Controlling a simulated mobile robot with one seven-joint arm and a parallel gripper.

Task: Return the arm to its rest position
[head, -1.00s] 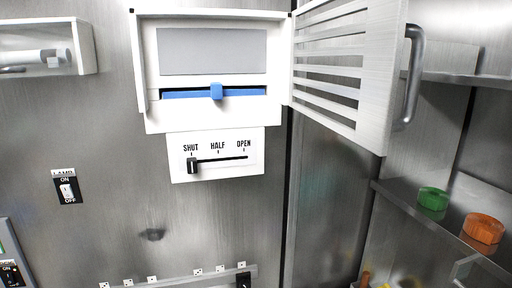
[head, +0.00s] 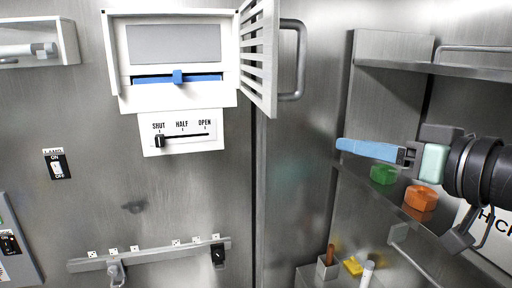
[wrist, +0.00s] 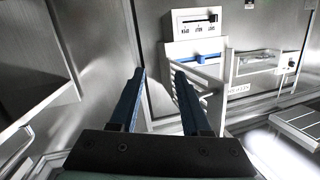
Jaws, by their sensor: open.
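My gripper (head: 340,145) is at the right of the head view, with its blue fingers pointing left, above and in front of the shelf with the green and orange pieces. In the wrist view its two fingers (wrist: 160,73) are spread apart with nothing between them, so it is open and empty. The wall unit with the louvered door shows beyond the fingertips in the wrist view, apart from them. My wrist comes in from the right edge of the head view.
The white wall box (head: 112,60) has its louvered door (head: 258,55) open, with a handle (head: 294,60). Its slider (head: 160,141) is at SHUT. A green piece (head: 383,175) and an orange piece (head: 421,198) are on the shelf below my gripper.

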